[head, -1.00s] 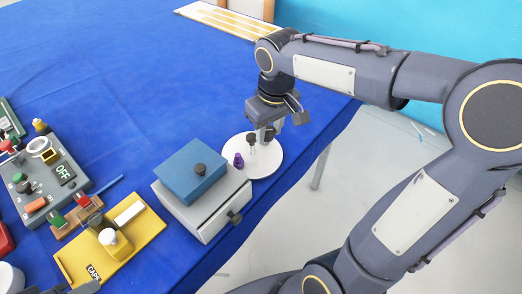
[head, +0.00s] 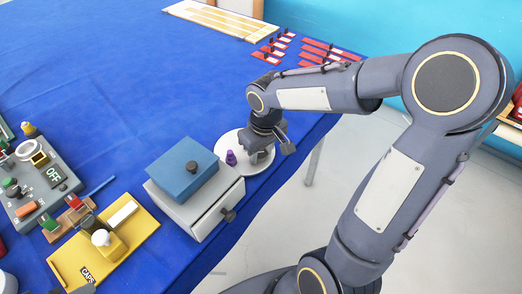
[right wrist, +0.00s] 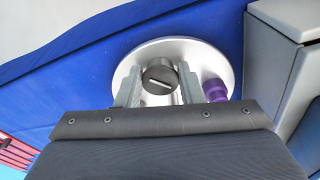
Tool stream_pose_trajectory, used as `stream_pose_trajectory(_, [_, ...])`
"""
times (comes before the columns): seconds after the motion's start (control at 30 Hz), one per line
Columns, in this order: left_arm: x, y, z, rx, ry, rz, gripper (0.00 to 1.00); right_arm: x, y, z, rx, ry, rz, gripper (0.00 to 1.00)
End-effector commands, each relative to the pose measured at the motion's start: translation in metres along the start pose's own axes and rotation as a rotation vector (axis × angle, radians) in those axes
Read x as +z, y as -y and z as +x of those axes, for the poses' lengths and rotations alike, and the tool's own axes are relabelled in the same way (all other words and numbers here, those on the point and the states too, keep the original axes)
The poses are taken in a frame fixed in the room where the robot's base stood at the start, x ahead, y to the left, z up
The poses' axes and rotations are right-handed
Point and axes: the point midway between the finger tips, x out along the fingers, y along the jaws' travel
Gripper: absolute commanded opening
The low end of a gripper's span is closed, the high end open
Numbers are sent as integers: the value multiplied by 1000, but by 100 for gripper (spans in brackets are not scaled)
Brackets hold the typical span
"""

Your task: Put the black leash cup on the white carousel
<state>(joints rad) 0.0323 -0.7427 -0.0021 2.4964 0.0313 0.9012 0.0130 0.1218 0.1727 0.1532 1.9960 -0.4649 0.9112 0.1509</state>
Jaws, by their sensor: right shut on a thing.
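The white carousel (head: 229,144) is a round disc near the table's right edge, behind the grey drawer box. It also shows in the right wrist view (right wrist: 205,58). My right gripper (head: 258,157) is low over the disc's right part. In the right wrist view its fingers (right wrist: 160,88) are shut on the black leash cup (right wrist: 158,74), a dark round piece with a pale slot on top. The cup is over the disc; its base is hidden, so I cannot tell whether it touches. In the head view the gripper hides the cup. My left gripper is not clearly visible.
A purple piece (head: 231,158) stands on the carousel, close to the gripper. The grey drawer box (head: 208,213) with a blue lid (head: 182,168) stands in front. A yellow CAPS board (head: 130,222) and a grey OFF panel (head: 30,200) lie left. Open blue cloth lies behind.

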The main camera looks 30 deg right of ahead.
Motion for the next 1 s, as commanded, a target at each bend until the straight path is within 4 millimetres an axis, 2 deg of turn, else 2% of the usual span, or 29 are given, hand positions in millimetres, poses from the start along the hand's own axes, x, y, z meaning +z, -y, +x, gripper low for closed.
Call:
stream_pose_trajectory(0.07, [2,2,3,0,0,0,36,0,0,4,0,0,0,13])
stream_pose_trajectory(0.1, [1,1,2,0,0,0,36,0,0,2,0,0,0,40])
stream_pose_trajectory(0.23, [1,1,2,0,0,0,36,0,0,2,0,0,0,56])
stream_pose_trajectory(0.47, [1,1,2,0,0,0,36,0,0,2,0,0,0,56])
stream_pose_trajectory(0.63, [-1,-1,-1,0,0,0,36,-1,0,-7,1,-2,1,56])
stream_pose_trajectory(0.77, [-1,-1,-2,0,0,0,36,-1,0,-30,2,-5,2,56])
stream_pose_trajectory(1.0, [-2,-2,-5,0,0,0,36,-2,0,-83,1,-6,1,56])
